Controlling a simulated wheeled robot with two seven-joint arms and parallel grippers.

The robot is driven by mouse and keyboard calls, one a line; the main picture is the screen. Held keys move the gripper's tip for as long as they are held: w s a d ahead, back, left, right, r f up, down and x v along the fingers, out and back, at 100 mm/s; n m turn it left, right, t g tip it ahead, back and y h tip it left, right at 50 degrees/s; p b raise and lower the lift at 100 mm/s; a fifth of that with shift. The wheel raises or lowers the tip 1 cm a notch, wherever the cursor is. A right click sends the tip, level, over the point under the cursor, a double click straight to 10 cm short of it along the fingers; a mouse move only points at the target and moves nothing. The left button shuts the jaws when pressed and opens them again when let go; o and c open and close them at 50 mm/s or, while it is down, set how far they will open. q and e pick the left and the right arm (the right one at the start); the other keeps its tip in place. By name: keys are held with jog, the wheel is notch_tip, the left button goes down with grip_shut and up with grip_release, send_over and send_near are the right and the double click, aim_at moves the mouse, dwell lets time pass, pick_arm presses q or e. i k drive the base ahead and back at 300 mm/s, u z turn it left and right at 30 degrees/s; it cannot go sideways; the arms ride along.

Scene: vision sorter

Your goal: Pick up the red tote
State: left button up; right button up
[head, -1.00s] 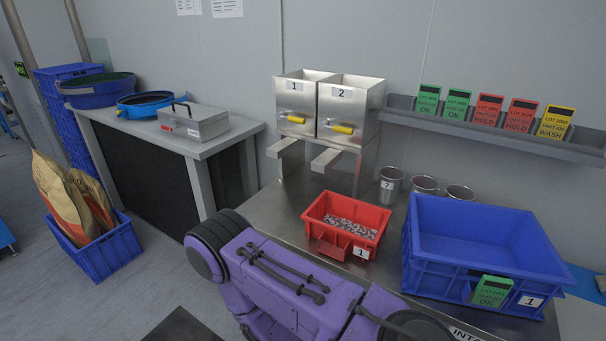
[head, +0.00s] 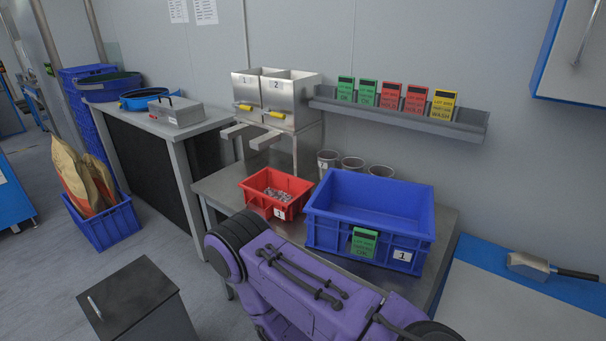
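The red tote (head: 258,201) is a small open bin with a white "1" label and grey metal parts inside. It stands on the steel table (head: 219,186), left of a large blue crate (head: 322,231). My purple arm crosses the lower middle of the head view, in front of the table. Neither gripper shows in the view.
A two-bin steel dispenser (head: 278,98) stands behind the tote. Metal cups (head: 352,165) stand behind the blue crate. A shelf (head: 400,117) holds coloured lot cards. A dark cabinet (head: 128,296) stands at lower left. Floor is clear between the cabinet and bench.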

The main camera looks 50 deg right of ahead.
aim_at(270, 192)
jog(key=k, duration=0.1)
jog(key=z, duration=1.2)
